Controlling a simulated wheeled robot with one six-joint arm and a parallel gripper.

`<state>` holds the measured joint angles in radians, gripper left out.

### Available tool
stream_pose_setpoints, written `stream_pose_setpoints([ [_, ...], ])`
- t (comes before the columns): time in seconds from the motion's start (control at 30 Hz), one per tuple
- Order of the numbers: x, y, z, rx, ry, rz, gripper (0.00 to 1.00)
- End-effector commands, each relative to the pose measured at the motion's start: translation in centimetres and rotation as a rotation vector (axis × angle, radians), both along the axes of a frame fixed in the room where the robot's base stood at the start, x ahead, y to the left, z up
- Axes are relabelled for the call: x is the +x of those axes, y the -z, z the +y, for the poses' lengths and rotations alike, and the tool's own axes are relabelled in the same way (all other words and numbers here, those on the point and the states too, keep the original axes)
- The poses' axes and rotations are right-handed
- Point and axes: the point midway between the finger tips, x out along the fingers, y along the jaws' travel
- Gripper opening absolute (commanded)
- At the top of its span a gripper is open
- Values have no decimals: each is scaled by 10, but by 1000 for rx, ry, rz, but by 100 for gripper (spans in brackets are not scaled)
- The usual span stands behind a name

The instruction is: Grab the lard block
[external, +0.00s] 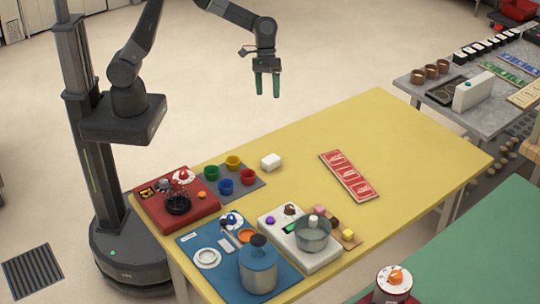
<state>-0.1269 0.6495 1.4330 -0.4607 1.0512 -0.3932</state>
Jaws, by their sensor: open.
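Nothing covers the block in this view.
Coloured cups stand on a grey mat (257,185) left of the block. A red device (205,208), a blue mat (188,239) with a canister (258,272), and a white scale (328,257) with a pot are nearer. A red card strip (349,176) lies right. The table's right part is clear.

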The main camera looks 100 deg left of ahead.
Motion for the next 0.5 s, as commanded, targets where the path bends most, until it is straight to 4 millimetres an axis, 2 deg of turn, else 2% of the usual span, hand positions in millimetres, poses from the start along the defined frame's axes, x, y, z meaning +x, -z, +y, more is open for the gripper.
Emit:
stream_pose_setpoints([
  [0.17, -1, 6, -3, 11, 45, -24, 82],
  [0.27, -2, 20, -9, 42, 162, -87, 82],
  [0.5, -9, 61, -35, 180, 655, -332, 82],
])
